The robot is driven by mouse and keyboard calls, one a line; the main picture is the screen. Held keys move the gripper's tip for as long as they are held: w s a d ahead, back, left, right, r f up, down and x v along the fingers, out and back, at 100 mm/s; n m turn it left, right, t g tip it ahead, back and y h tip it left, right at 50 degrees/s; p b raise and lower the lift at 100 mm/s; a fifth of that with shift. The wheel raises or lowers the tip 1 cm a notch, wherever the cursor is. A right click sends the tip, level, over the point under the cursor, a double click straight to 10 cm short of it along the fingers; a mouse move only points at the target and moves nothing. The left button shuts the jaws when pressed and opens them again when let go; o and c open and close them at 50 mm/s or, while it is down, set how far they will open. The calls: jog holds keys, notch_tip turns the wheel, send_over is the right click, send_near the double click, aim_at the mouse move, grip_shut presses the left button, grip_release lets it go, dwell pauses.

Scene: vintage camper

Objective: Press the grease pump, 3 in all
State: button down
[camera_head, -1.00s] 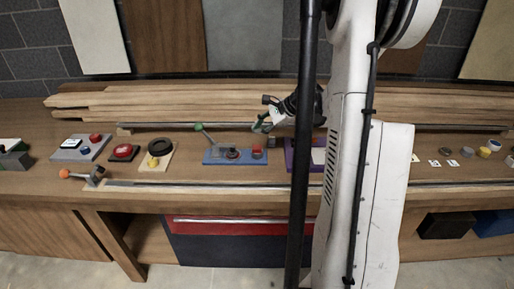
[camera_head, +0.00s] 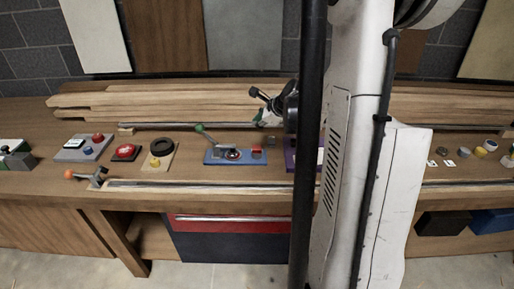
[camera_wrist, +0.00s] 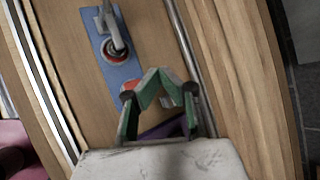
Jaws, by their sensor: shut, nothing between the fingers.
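The pump is most likely the blue-based device (camera_head: 222,160) on the workbench, with a grey lever ending in a green knob (camera_head: 199,128) and a round red-ringed part. In the wrist view its blue plate (camera_wrist: 126,72) lies at the upper left with the grey lever over the red ring. My gripper (camera_wrist: 164,80) has green-sided fingers, shut and empty, below and right of the plate in that view. In the head view my gripper (camera_head: 266,118) is above the bench, behind and right of the pump, apart from the lever. My column and arm partly hide the wrist.
A purple-based item (camera_head: 290,157) stands right of the pump, mostly hidden. Stacked planks (camera_head: 180,101) line the back. A metal rail runs along the front.

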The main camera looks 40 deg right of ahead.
aim_at(258, 148)
jog(key=shift+f, duration=0.1)
notch_tip(258, 148, down, 8)
jog(key=b, duration=0.5)
jog(key=shift+f+b, duration=0.3)
jog(key=shift+b, duration=0.2)
jog(key=shift+f, duration=0.1)
dwell(0.9)
jog(key=shift+f+b, duration=0.35)
jog(key=shift+b, duration=0.2)
jog(key=shift+f+b, duration=0.6)
jog(key=shift+f, duration=0.05)
dwell(0.8)
jog(key=shift+r, duration=0.15)
jog(key=shift+r+p, duration=0.6)
jog(key=shift+r, duration=0.35)
jog(key=shift+r, duration=0.1)
